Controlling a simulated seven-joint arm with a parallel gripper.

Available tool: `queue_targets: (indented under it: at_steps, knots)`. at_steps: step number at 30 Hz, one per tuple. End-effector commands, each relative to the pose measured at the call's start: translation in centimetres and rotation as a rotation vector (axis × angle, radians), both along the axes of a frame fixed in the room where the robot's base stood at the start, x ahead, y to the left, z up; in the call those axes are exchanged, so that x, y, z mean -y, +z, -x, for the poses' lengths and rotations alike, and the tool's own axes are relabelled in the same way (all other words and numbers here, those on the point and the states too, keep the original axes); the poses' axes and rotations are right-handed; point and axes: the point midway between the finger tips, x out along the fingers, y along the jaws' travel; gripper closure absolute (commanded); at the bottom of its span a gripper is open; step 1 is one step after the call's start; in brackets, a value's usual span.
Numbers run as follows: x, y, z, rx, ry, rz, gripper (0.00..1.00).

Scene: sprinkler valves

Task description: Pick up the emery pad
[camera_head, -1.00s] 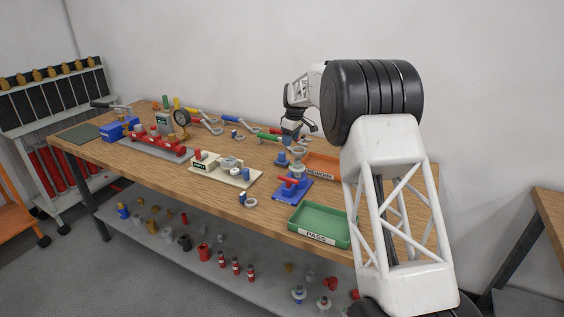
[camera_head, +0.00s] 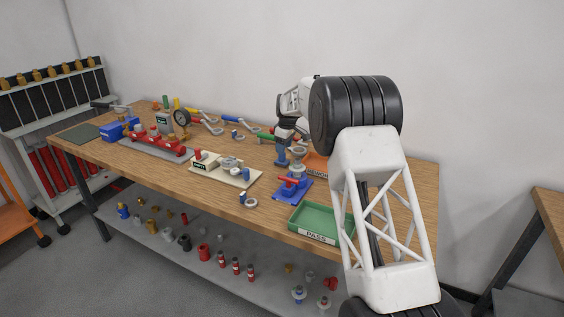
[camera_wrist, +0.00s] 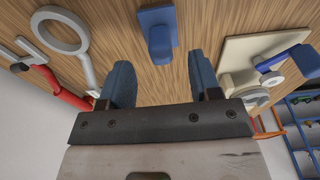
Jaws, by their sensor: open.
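My gripper (camera_head: 288,136) is over the back right part of the workbench. In the wrist view, my gripper (camera_wrist: 162,82) has its two blue-grey fingers apart with nothing between them. A small blue block with a raised tab (camera_wrist: 158,38) lies on the wood just beyond the fingertips, roughly in line with the gap and apart from them.
A grey ring-ended tool (camera_wrist: 62,32) and red handles lie left in the wrist view; a cream fixture plate (camera_wrist: 240,50) is right. The blue valve stand (camera_head: 292,187), green PASS tray (camera_head: 318,237) and partly hidden orange tray (camera_head: 316,164) are nearby.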

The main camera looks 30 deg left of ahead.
Motion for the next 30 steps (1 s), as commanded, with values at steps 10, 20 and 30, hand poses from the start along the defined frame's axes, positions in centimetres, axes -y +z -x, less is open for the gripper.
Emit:
queue_targets:
  at_steps: [10, 20, 30]
  knots:
    - [0.0, -0.3, 0.0, 0.000, 0.000, 0.000, 0.43]
    - [-0.4, -1.9, 0.1, -0.002, 0.000, 0.001, 0.43]
    - [-1.0, -4.9, 0.1, 0.000, 0.000, 0.001, 0.43]
